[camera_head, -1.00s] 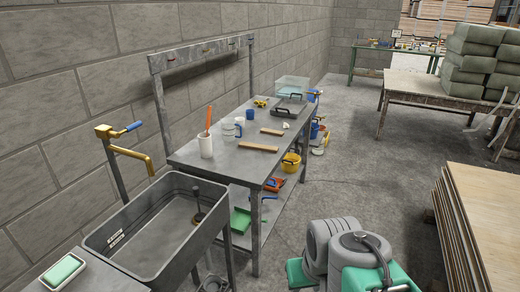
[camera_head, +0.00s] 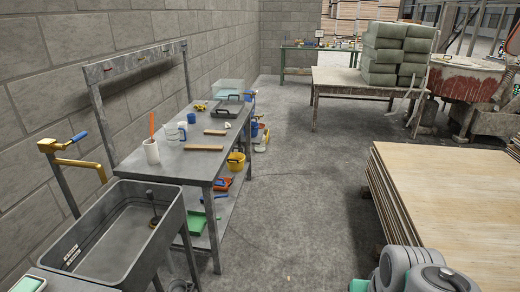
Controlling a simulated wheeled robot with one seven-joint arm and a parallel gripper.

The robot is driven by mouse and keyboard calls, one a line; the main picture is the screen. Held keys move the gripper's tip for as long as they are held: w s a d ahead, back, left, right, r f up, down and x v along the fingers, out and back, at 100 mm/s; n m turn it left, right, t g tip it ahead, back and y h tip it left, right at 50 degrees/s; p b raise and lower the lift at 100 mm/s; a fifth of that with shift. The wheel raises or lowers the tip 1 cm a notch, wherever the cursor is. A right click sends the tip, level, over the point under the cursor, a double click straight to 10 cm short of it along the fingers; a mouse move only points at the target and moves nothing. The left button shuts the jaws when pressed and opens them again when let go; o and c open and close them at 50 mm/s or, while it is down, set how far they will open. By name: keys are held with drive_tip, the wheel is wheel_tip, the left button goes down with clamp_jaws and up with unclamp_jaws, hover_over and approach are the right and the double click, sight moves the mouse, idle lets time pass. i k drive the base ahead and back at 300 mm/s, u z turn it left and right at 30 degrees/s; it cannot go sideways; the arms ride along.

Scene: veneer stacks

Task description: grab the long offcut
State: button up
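Two wooden offcuts lie flat on the grey metal workbench (camera_head: 176,166) left of centre. The longer offcut (camera_head: 203,147) is a pale brown strip near the middle of the bench's near half. The shorter offcut (camera_head: 215,132) lies behind it and slightly right. Nothing covers the longer one. My gripper is not in view; only rounded grey and green parts of my arm show at the bottom right, well away from the bench.
A white holder (camera_head: 151,151) with an orange tool, a white mug (camera_head: 171,132) and a black-handled tray (camera_head: 229,106) stand on the bench. A sink (camera_head: 118,240) is at near left. A veneer stack (camera_head: 450,190) stands right. Floor between is clear.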

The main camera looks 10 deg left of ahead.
sight(188, 147)
drive_tip(key=z, duration=0.15)
drive_tip(key=i, duration=1.2)
drive_tip(key=u, duration=0.3)
drive_tip(key=i, duration=1.5)
drive_tip(key=u, duration=1.55)
drive_tip(key=i, duration=0.85)
drive_tip(key=u, duration=1.1)
drive_tip(key=i, duration=0.2)
drive_tip(key=u, duration=0.2)
